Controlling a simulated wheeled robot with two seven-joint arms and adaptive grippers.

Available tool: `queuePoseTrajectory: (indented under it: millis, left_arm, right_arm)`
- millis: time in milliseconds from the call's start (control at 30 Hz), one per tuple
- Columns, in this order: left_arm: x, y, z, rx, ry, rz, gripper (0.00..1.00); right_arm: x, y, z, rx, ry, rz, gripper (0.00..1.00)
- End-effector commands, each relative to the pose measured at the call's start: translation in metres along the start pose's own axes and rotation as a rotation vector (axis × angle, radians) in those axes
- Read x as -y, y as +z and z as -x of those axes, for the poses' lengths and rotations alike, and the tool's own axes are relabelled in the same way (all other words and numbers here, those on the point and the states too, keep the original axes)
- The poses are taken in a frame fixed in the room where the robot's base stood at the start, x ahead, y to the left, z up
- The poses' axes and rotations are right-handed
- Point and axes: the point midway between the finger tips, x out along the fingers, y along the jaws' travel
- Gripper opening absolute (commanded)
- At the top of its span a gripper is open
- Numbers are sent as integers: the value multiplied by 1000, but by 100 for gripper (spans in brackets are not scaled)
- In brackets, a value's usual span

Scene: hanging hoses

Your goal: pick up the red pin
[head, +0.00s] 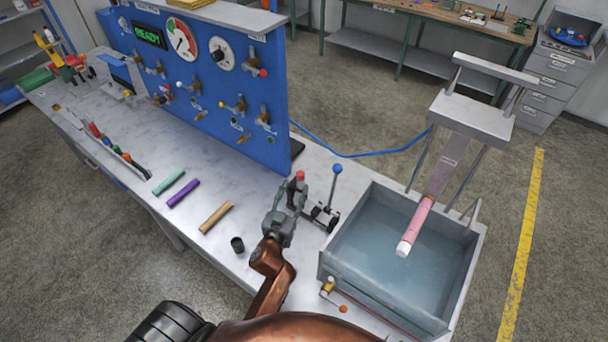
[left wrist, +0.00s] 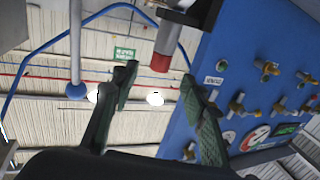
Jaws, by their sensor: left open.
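The red pin (head: 300,175) shows as a small red end at the tips of my left gripper (head: 290,193) in the head view, near the right end of the blue panel. In the left wrist view the red pin (left wrist: 160,62) is a short red cylinder joined to a dark and pale metal part. It lies in the gap between the two green-grey fingers of my left gripper (left wrist: 160,85), near the fingertips. The fingers are apart, with visible space on both sides of the pin. My right gripper is not in view.
A blue-knobbed lever (head: 337,169) stands close right of my left gripper. A water-filled tank (head: 345,240) is further right, with a pink tube (head: 417,222) above it. The blue panel (head: 270,110) is behind. A black cup (head: 237,244) stands left on the bench.

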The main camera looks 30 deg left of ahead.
Motion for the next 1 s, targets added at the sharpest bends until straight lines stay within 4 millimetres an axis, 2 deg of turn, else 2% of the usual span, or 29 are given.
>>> queuePoseTrajectory:
  millis: [200,333,533,800,1000]
  left_arm:
    - [-1,-2,-24,-2,2,-1,41]
    - [-1,1,-42,-1,2,-2,41]
    - [1,2,-66,0,-1,0,41]
    - [2,3,-70,2,-2,0,41]
    - [1,3,-70,2,-2,0,29]
  right_arm:
    - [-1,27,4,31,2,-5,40]
    - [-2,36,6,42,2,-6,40]
    - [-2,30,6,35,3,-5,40]
    - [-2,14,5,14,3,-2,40]
    - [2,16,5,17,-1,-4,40]
